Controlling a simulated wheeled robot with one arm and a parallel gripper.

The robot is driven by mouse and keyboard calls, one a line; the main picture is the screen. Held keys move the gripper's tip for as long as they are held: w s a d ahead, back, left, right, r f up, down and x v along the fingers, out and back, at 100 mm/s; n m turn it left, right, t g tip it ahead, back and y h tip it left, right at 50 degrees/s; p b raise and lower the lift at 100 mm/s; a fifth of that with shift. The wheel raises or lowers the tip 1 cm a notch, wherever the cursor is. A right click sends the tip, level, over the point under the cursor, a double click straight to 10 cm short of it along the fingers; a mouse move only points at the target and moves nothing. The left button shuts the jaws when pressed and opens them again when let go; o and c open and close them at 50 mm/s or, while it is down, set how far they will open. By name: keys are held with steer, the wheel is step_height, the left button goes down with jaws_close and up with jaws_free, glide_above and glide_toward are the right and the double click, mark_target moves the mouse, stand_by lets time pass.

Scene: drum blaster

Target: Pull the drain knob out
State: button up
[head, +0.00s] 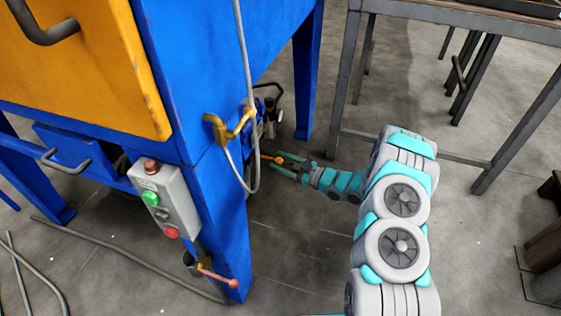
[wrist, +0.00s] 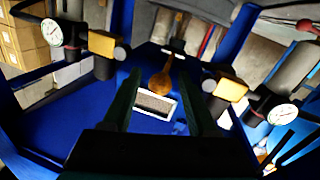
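The drain knob is a small orange-brown rounded knob on a thin stem, low on the blue machine. In the head view the knob (head: 277,160) shows at the tips of my gripper (head: 279,162). In the wrist view the knob (wrist: 161,85) appears between the two dark fingers of my gripper (wrist: 159,75), with visible space on both sides. My gripper is open and holds nothing. I cannot tell how deep the knob sits between the fingers.
The blue machine (head: 222,210) stands left of my arm, with a hanging grey hose (head: 243,50) and a brass valve (head: 232,125) near my gripper. A control box (head: 163,197) is on its leg. A metal table (head: 345,75) stands behind my arm.

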stand_by(0.3)
steer(key=shift+v, duration=3.85)
